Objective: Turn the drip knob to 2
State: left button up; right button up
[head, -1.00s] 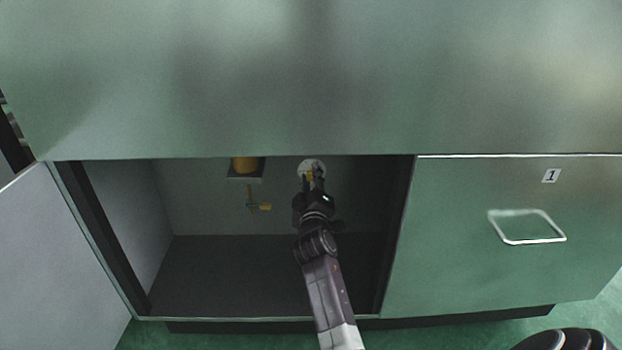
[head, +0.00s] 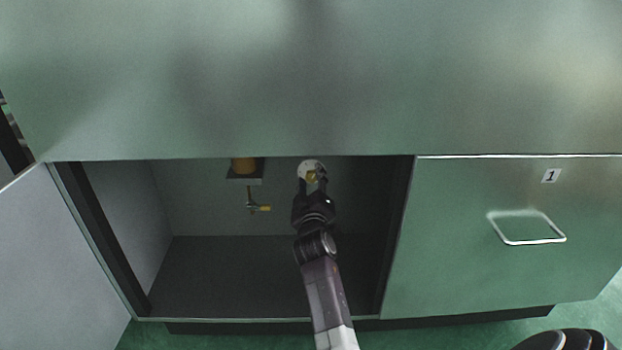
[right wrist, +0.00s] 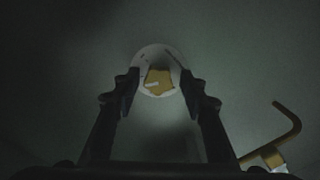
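The drip knob (head: 311,177) is a small brass-yellow knob on a round white dial plate (head: 309,164) on the back wall inside the open cabinet. In the right wrist view the knob (right wrist: 158,81) has a lobed outline and a pale mark toward its left side. The dial plate (right wrist: 160,52) carries small dark marks that I cannot read. My right gripper (head: 313,184) is in front of the knob, its fingers spread. In the right wrist view the right gripper (right wrist: 160,80) shows a gap between each finger and the knob. My left gripper is not in view.
A brass cylinder (head: 244,165) on a bracket and a small valve with a yellow handle (head: 262,208) are left of the knob. The cabinet door (head: 60,260) stands open at left. A closed drawer front labelled 1 (head: 551,176) is at right. The cabinet floor is clear.

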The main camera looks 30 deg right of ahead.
jog(key=shift+r, duration=0.15)
jog(key=shift+r, duration=0.15)
notch_tip(320, 180, up, 10)
jog(key=shift+f, duration=0.2)
dwell(0.4)
